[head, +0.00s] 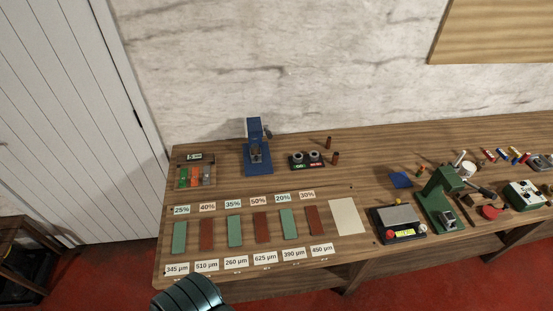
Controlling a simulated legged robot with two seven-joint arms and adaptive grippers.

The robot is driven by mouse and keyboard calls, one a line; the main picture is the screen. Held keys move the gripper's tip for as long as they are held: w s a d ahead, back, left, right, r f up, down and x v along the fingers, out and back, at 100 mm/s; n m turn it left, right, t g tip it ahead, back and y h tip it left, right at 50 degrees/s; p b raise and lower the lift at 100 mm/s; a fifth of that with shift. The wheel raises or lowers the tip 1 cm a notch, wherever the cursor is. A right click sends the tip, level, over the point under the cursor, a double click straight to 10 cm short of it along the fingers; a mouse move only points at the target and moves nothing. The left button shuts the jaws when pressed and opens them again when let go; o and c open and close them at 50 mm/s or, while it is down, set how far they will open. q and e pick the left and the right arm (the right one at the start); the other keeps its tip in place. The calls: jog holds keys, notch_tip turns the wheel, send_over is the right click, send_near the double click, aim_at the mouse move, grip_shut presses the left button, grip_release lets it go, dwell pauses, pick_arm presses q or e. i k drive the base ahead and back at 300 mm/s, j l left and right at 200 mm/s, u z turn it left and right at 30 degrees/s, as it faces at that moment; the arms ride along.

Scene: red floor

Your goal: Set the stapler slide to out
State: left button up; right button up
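A blue upright bench device (257,155) with a wide base stands at the back of the wooden table, left of the middle. It looks like the stapler. A grey metal part sits at its front. Its slide is too small to make out, so I cannot tell whether it is in or out. A dark, ribbed, rounded part of my own body shows at the bottom edge, in front of the table and well apart from the blue device. No gripper fingertips show.
Green and red strips (235,231) lie between rows of labels on the wooden table (345,170). A black block with two knobs (306,160) stands right of the blue device. A scale (397,222), green press (440,197) and loose items crowd the right.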

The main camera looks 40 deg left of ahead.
aim_at(257, 158)
jog(key=l+u, duration=0.1)
jog(key=u, duration=0.35)
jog(key=i+l+u, duration=0.1)
jog(key=u, duration=0.4)
jog(key=l+u, duration=0.15)
jog(key=u, duration=0.3)
